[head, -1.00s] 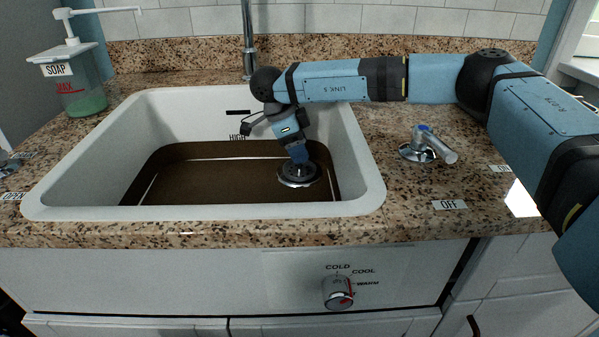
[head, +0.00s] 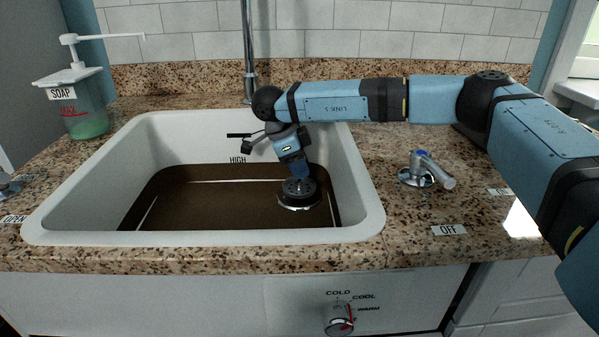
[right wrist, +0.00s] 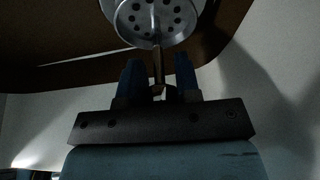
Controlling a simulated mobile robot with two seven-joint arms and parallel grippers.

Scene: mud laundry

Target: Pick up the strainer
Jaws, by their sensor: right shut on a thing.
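The strainer (head: 299,200) is a round dark disc with a metallic rim, over the brown water in the right part of the sink. In the right wrist view the strainer (right wrist: 140,12) is a grey metal dish with round holes and a central stem. My right gripper (head: 299,176) reaches down into the sink from above. Its two blue fingers (right wrist: 159,82) are closed around the stem. I cannot tell how far the strainer is above the water. My left gripper is in neither view.
The white sink (head: 78,180) holds brown water (head: 215,205) and is set in a speckled granite counter (head: 400,215). A tap handle (head: 428,170) stands right of the sink, a soap dispenser (head: 82,105) at the left. A temperature knob (head: 339,322) is on the front.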

